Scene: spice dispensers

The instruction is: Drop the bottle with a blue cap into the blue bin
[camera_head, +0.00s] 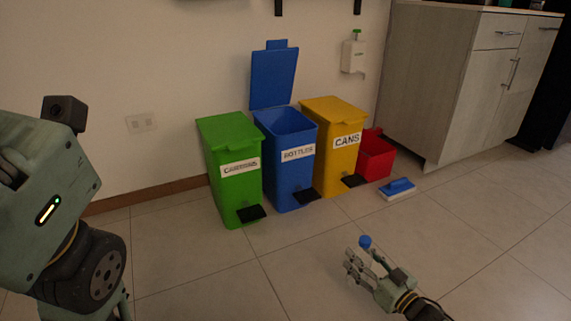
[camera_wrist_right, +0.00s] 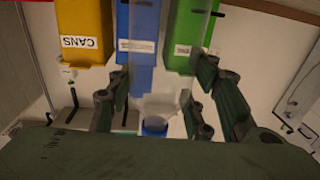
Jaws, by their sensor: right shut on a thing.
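The bottle's blue cap (camera_head: 365,242) shows at the fingers of my right gripper (camera_head: 364,263) in the head view; its body is hard to make out there. In the right wrist view the pale, clear bottle (camera_wrist_right: 157,104) sits between the fingers, with its blue cap (camera_wrist_right: 154,126) toward the palm. My right gripper is shut on the bottle, held in front of the bins. The blue bin (camera_head: 288,168), labelled BOTTLES, stands by the wall with its lid (camera_head: 273,78) raised. My left arm shows at the left, but its gripper is out of view.
A closed green bin (camera_head: 231,194) stands left of the blue bin, and a closed yellow CANS bin (camera_head: 338,165) right of it. A small red bin (camera_head: 375,158) and a blue-and-white brush (camera_head: 398,190) are farther right. The tiled floor (camera_head: 190,270) before the bins is clear.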

